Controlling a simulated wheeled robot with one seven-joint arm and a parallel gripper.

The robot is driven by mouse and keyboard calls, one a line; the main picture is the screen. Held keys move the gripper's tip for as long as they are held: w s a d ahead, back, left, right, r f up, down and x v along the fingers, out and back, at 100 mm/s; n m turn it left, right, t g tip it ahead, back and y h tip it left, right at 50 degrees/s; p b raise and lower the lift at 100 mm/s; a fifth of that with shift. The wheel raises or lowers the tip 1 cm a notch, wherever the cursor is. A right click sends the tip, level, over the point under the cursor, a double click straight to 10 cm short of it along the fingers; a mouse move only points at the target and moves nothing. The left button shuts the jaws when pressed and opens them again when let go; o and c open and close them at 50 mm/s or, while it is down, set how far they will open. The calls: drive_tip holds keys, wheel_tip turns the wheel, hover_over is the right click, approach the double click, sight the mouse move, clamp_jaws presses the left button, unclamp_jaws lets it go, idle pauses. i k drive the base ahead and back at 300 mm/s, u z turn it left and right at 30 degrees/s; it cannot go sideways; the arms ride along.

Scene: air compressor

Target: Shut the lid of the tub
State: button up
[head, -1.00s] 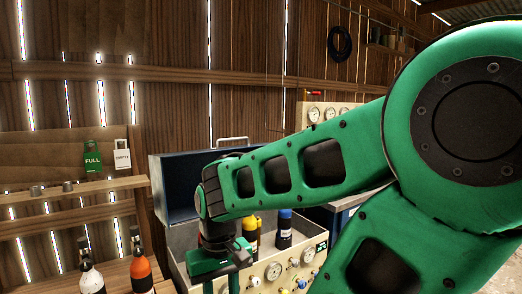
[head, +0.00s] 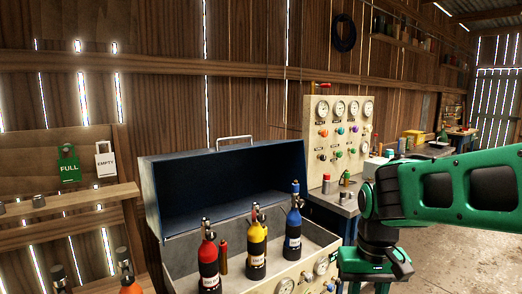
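The tub (head: 180,262) is a pale box with gauges on its front, at bottom centre in the head view. A metal handle (head: 234,138) sits on the lid's upper edge. Red (head: 208,265), yellow (head: 256,250) and blue-topped (head: 293,235) bottles stand upright in the tub. My gripper (head: 368,287) is at the tub's front right, apart from the lid, pointing down. Its fingers look apart and empty; their tips are cut off by the frame's bottom edge.
A gauge panel (head: 338,135) and a bench stand right of the tub. A wooden rack (head: 75,207) with green FULL (head: 68,168) and white EMPTY (head: 106,160) tags is at left. A wooden wall is close behind. Open floor (head: 455,262) shows at right.

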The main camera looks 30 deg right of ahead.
sight(181, 189)
drive_tip(key=z, duration=0.3)
drive_tip(key=i, duration=1)
drive_tip(key=z, duration=0.45)
drive_tip(key=k, duration=0.95)
drive_tip(key=u, duration=0.45)
drive_tip(key=i, duration=0.8)
